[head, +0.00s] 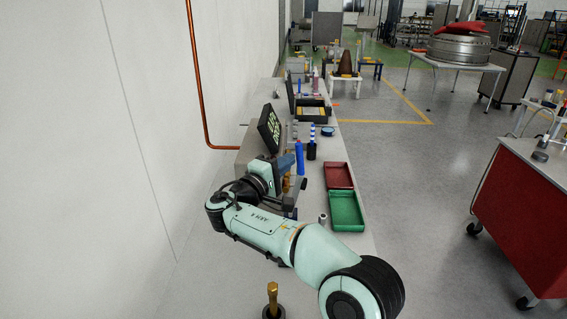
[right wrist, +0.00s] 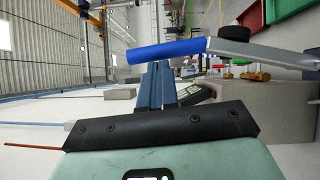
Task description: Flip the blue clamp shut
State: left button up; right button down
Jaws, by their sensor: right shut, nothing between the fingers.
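The blue clamp's handle (head: 299,158) stands upright on the bench, just right of my right gripper (head: 288,162) in the head view. In the right wrist view the blue handle (right wrist: 165,51) sits on a metal lever bar (right wrist: 262,55), just beyond my gripper's fingertips (right wrist: 160,66). My right gripper's blue fingers are together with nothing between them. I cannot tell whether they touch the handle. My forearm and gripper hide the clamp's base in the head view. My left gripper is not in view.
A red tray (head: 339,165) and a green tray (head: 332,211) lie right of the clamp. A dark display (head: 269,129) stands behind, near the wall. A brass-topped post (head: 272,298) stands in front. A red cart (head: 535,205) is at far right; the floor between is clear.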

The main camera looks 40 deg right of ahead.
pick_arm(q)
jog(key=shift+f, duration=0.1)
pick_arm(e)
jog(key=shift+s+d, duration=0.1)
jog(key=s+d+f+m+y+b, duration=0.4)
jog(key=s+d+m+b, duration=0.2)
jog(key=s+d+b, duration=0.25)
pick_arm(q)
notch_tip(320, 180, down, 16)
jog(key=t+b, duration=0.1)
jog(key=b, duration=0.7)
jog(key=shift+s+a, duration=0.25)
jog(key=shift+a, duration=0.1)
pick_arm(e)
jog(key=s+d+f+m+t+y, duration=0.1)
jog(key=s+d+f+m+y, duration=0.2)
jog(key=f, duration=0.6)
jog(key=shift+d+m+t+y, duration=0.3)
jog(key=shift+d+m+y, duration=0.25)
jog(key=shift+d, duration=0.5)
jog(key=shift+s+f, duration=0.1)
